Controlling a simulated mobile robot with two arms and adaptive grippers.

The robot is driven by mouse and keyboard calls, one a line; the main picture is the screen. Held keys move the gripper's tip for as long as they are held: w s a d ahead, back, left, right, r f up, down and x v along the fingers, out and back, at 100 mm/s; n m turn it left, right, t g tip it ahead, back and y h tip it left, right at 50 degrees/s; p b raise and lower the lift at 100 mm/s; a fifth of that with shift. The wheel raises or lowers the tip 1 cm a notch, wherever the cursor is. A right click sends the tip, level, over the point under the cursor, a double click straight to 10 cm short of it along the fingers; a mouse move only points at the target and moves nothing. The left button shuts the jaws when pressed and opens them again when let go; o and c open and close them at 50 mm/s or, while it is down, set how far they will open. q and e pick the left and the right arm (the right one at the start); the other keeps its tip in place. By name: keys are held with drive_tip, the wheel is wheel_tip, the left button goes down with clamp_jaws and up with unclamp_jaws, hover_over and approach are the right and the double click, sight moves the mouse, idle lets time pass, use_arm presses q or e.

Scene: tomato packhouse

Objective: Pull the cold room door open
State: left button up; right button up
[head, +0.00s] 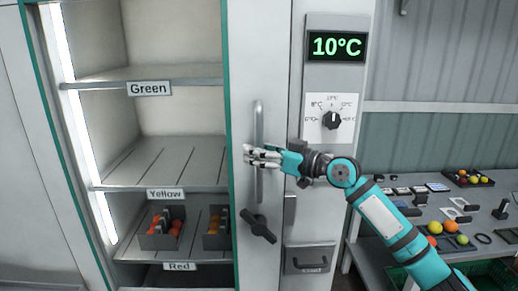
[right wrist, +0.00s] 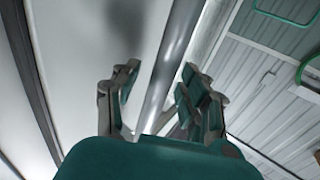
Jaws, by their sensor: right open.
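The cold room door (head: 243,60) is a white panel with a teal edge, and shelves show to its left. I cannot tell whether that is through glass or an opening. Its long vertical grey handle (head: 259,118) stands upright. A dark lever (head: 258,226) sits tilted below the handle. My right gripper (head: 262,155) is at the lower half of the handle. In the right wrist view, the handle (right wrist: 173,65) runs between the open fingers (right wrist: 160,82), with a gap visible on the left side. My left gripper is not in view.
Shelves labelled Green, Yellow and Red are at the left; dark crates (head: 160,236) with red and orange produce stand on a lower shelf. A display (head: 337,46) reading 10°C and a dial (head: 331,120) are right of the door. A bench (head: 400,208) with small items is at the right.

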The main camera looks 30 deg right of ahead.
clamp_jaws()
drive_tip(key=shift+w+a+f, duration=0.2)
drive_tip(key=shift+w, duration=0.1)
idle(0.5)
